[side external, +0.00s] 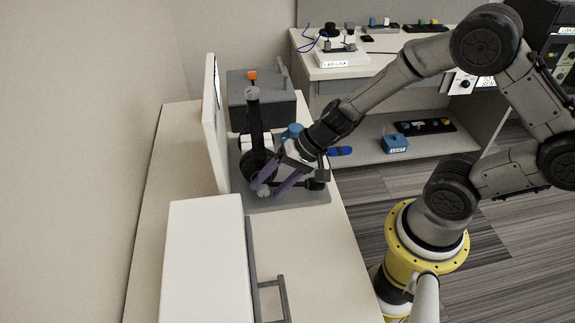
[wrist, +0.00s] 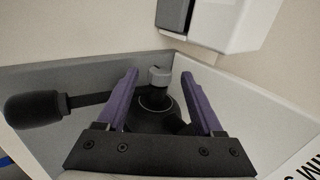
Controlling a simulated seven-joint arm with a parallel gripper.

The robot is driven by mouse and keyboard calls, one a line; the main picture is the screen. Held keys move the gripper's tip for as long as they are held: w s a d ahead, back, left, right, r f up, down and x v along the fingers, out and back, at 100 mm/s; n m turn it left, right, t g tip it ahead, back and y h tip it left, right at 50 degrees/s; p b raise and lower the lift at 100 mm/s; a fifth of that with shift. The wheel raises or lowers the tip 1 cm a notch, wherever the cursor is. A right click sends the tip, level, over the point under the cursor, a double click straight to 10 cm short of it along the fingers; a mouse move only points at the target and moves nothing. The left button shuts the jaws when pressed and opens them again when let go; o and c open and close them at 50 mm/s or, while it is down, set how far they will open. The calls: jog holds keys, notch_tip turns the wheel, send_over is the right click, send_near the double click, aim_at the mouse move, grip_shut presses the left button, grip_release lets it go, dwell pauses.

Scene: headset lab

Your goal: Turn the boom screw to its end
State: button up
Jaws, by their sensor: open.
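The boom screw is a small grey knob (wrist: 160,76) on a round black hub in the wrist view. It also shows as a pale knob at the fingertips in the side view (side external: 264,191). A black boom arm (wrist: 88,99) runs left from the hub to a dark foam microphone (wrist: 36,110), which also shows in the side view (side external: 316,185). My gripper (wrist: 160,72) has its purple fingers apart, one on each side of the knob, with visible gaps. In the side view my gripper (side external: 268,188) reaches down from the right and partly hides the hub.
A grey mat (side external: 300,199) lies under the work. An upright white panel (side external: 215,125) stands left of it, and a white box (side external: 203,260) with a grey handle stands in front. A dark grey box (side external: 262,105) is behind. A black upright post (side external: 254,122) rises close by.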

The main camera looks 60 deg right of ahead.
jog(key=v, duration=1.2)
jog(key=shift+s+r, duration=0.25)
jog(key=shift+d, duration=0.15)
notch_tip(320, 180, up, 3)
jog(key=g+h, duration=0.5)
send_over(263, 187)
jog(key=shift+m, duration=0.3)
notch_tip(263, 187, down, 13)
jog(key=shift+f, duration=0.1)
